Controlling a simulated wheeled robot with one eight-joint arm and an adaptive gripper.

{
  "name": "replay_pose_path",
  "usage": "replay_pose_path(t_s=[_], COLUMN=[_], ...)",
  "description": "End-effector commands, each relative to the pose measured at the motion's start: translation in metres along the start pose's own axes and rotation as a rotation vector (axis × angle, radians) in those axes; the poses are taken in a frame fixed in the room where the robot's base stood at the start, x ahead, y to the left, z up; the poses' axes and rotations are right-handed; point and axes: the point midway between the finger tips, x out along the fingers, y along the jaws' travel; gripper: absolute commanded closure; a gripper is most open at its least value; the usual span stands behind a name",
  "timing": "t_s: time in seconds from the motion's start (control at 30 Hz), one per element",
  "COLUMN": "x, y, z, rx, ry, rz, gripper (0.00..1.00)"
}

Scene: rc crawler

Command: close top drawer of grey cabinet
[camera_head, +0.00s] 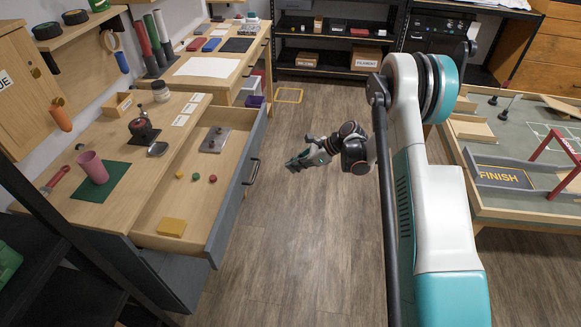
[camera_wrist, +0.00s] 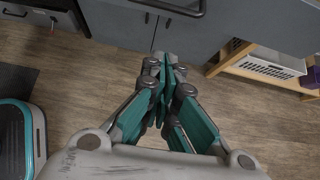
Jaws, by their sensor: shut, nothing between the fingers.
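The grey cabinet's wooden top drawer (camera_head: 175,205) is pulled well out in the head view. Its grey front panel (camera_head: 232,200) faces right and carries a dark bar handle (camera_head: 253,171). Inside lie a yellow block (camera_head: 172,227), small coloured balls and a metal plate (camera_head: 214,140). My gripper (camera_head: 293,164) is shut and empty, to the right of the drawer front and apart from it. In the wrist view my gripper (camera_wrist: 167,60) points toward grey panels (camera_wrist: 215,28), with a dark handle (camera_wrist: 172,7) at the top edge.
The cabinet top holds a pink cup (camera_head: 92,167) on a green mat and a jar (camera_head: 160,92). A second desk (camera_head: 225,62) stands behind. A table with a FINISH board (camera_head: 503,177) is at right. Floor (camera_head: 300,240) is clear between them.

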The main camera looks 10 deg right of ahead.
Motion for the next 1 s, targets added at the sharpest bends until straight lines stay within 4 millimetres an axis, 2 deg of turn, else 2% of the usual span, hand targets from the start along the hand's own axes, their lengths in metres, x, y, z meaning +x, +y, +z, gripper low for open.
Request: replay_pose_path(t_s=[0.03, 0.4, 0.63, 1.0], x=[0.013, 0.084, 0.099, 0.102], y=[0.000, 0.000, 0.001, 0.000], z=[-0.002, -0.002, 0.025, 0.032], rx=[-0.002, -0.003, -0.002, -0.001], ry=[0.000, 0.000, 0.000, 0.001], rz=[0.002, 0.001, 0.001, 0.000], gripper=[1.00, 1.00, 1.00, 1.00])
